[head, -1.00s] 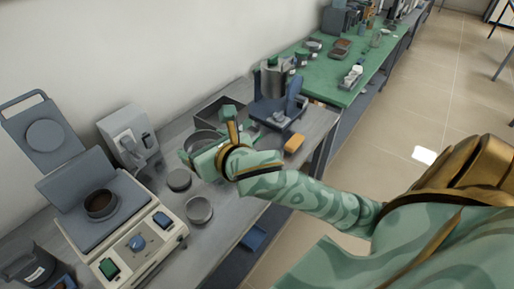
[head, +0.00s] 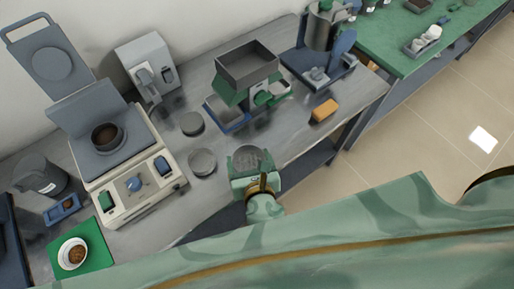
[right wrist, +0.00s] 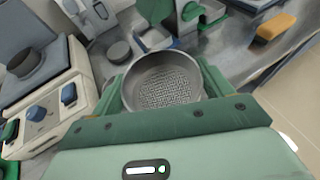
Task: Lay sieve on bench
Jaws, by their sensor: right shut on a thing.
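The sieve (head: 249,158) is a round grey metal pan with a mesh floor. In the head view it shows over the front part of the grey bench (head: 292,137). My right gripper (head: 252,168) is shut on it, with green fingers at its sides. In the right wrist view the sieve (right wrist: 163,85) sits between the fingers, its open top and mesh facing the camera. It looks empty. I cannot tell whether its underside touches the bench. My left gripper is not in view.
Two round grey dishes (head: 202,162) (head: 192,123) stand left of the sieve. A grey tray (head: 247,66) on a green-and-blue device stands behind it. An orange block (head: 324,111) lies to the right, and a cream heating unit (head: 134,187) stands left. Bare bench shows right of the sieve.

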